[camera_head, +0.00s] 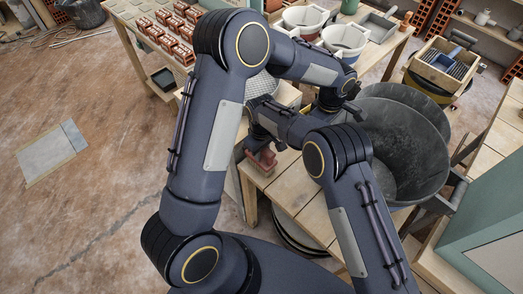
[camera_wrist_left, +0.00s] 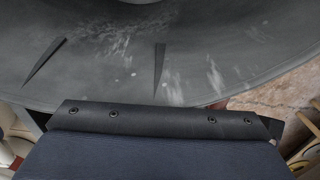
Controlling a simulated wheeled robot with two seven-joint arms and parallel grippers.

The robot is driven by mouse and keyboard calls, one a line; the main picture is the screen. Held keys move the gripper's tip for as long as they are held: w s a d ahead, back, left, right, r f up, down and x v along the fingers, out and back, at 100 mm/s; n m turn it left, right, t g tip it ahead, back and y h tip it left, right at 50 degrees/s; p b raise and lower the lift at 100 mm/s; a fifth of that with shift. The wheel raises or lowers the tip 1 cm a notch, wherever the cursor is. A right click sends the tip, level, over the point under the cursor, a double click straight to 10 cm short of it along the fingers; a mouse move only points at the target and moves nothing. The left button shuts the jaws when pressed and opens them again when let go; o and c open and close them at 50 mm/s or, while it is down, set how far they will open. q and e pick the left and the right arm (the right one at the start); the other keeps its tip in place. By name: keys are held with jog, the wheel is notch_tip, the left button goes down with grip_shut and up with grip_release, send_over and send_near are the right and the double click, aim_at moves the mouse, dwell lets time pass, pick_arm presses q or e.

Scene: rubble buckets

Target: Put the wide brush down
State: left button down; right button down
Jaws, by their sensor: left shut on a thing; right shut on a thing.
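My right gripper (camera_head: 262,149) points down at the left end of the wooden table. It is shut on a reddish-brown thing (camera_head: 262,161) that looks like the wide brush. The thing is low, at the table edge; I cannot tell if it touches the top. My left gripper (camera_head: 346,105) is partly hidden by my arm links. It is at the left rim of the large dark bucket (camera_head: 405,145) and appears shut on that rim. In the left wrist view the scuffed grey bucket (camera_wrist_left: 210,60) fills the upper part, and its fingertips are unclear.
The wooden table (camera_head: 305,200) has bare planks left of the dark bucket. White tubs (camera_head: 345,38) and a grey tray (camera_head: 378,27) stand at the back. Bricks (camera_head: 172,32) lie on a table at upper left. A wooden box (camera_head: 440,66) stands at upper right.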

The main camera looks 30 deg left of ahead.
jog(key=c, duration=1.2)
grip_release()
jog(key=shift+f, duration=0.1)
jog(key=shift+o, duration=0.2)
notch_tip(320, 180, up, 8)
jog(key=shift+f, duration=0.1)
jog(key=shift+o, duration=0.4)
